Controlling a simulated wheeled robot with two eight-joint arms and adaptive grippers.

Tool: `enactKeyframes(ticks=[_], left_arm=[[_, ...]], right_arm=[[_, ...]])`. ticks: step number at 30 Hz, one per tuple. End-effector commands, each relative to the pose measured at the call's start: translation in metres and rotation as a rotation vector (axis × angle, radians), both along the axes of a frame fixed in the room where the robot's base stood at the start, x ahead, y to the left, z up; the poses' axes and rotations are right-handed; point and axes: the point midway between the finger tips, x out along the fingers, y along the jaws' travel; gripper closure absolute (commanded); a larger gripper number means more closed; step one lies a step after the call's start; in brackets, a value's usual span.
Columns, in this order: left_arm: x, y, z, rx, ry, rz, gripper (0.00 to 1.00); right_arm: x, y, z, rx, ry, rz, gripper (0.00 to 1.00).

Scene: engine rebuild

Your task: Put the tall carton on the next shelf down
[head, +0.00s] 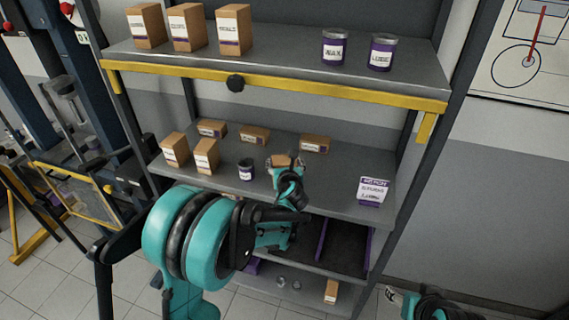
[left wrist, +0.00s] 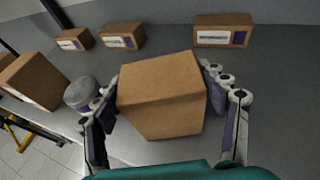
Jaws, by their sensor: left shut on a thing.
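The tall brown carton (left wrist: 160,95) is between the two fingers of my left gripper (left wrist: 168,108) in the left wrist view, and the gripper is shut on it. In the head view only the carton's top (head: 281,160) shows above my left gripper (head: 285,170), over the middle shelf (head: 335,195). I cannot tell whether the carton's base touches that shelf. The top shelf (head: 290,66) is above, with a yellow front rail. Part of my right gripper (head: 394,296) shows at the bottom right; its finger opening is not clear.
Two tall cartons (head: 205,156) and a can (head: 246,170) stand left of my left gripper. Low boxes (head: 315,144) stand behind it. A white-and-purple sign (head: 373,191) stands at the right. The shelf between gripper and sign is clear.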

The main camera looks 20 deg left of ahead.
Motion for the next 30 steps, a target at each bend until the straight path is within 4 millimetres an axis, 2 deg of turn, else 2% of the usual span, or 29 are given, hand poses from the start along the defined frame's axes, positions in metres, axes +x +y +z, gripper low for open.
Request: enactKeyframes(ticks=[3,4,6,19,23,30], left_arm=[[0.000,0.000,-0.004,0.000,0.000,0.000,0.72],[0.000,0.000,-0.004,0.000,0.000,0.000,0.22],[0.000,0.000,-0.003,0.000,0.000,0.000,0.07],[0.000,0.000,0.003,0.000,0.000,0.000,0.07],[-0.020,-0.009,0.009,0.000,0.001,-0.002,0.07],[-0.069,-0.027,0.027,0.001,0.000,-0.003,0.07]], right_arm=[[0.000,0.000,-0.005,0.000,0.000,0.000,0.45],[0.000,0.000,-0.004,0.000,0.000,0.000,0.45],[0.000,0.000,-0.003,0.000,0.000,0.000,0.45],[0.000,0.000,0.003,0.000,0.000,0.000,0.45],[0.000,0.000,0.001,0.000,0.000,0.000,0.45],[0.000,0.000,0.005,0.000,0.000,0.000,0.45]])
